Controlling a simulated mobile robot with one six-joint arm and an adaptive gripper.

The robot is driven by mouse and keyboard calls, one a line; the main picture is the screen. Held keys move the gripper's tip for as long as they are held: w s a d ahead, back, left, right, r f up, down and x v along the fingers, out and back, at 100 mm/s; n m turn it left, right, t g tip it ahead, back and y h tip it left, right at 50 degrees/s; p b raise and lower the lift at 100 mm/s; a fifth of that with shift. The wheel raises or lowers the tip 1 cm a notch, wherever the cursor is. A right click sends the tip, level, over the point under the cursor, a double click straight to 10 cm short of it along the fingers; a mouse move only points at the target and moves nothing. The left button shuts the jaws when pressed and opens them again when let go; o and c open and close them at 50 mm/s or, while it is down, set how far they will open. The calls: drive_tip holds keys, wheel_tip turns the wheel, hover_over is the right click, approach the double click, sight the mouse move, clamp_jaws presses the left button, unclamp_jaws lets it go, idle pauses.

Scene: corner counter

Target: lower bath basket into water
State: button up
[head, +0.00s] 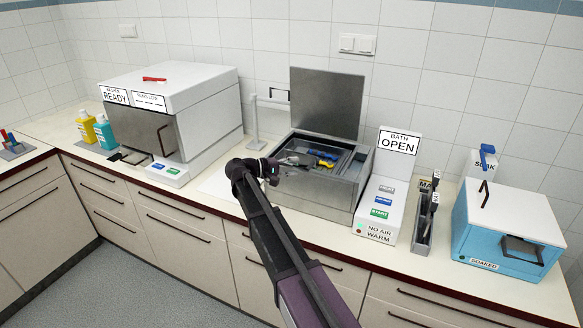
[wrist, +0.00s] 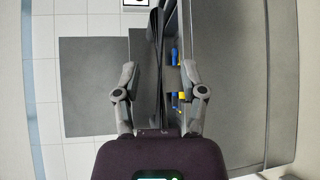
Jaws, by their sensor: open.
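The bath (head: 337,193) is a grey metal tank on the counter with its lid (head: 325,103) raised, and its sign (head: 399,143) reads "BATH OPEN". Inside the opening, blue and yellow tools (head: 323,162) lie in what seems to be the basket; its walls and the water level are hard to make out. My gripper (head: 283,168) is at the bath's left front edge, over the opening. In the wrist view my gripper (wrist: 158,70) is open, with a dark upright strip (wrist: 156,45) between its fingers; I cannot tell whether it is the basket's handle or whether they touch.
A control panel (head: 382,208) reading "NO AIR WARM" stands right of the bath. Further right are a slotted holder (head: 425,219) and a blue box (head: 505,236) labelled "SOAKED". Left are a thin stand (head: 254,118), a white machine (head: 180,115) marked "READY", and two bottles (head: 95,128).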

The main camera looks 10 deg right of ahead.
clamp_jaws()
wheel_tip(320, 180, down, 7)
drive_tip(key=b, duration=0.7)
drive_tip(key=shift+s+f, duration=0.15)
drive_tip(key=shift+c, duration=1.9)
unclamp_jaws()
drive_tip(key=o, duration=0.4)
drive_tip(key=shift+f, duration=0.1)
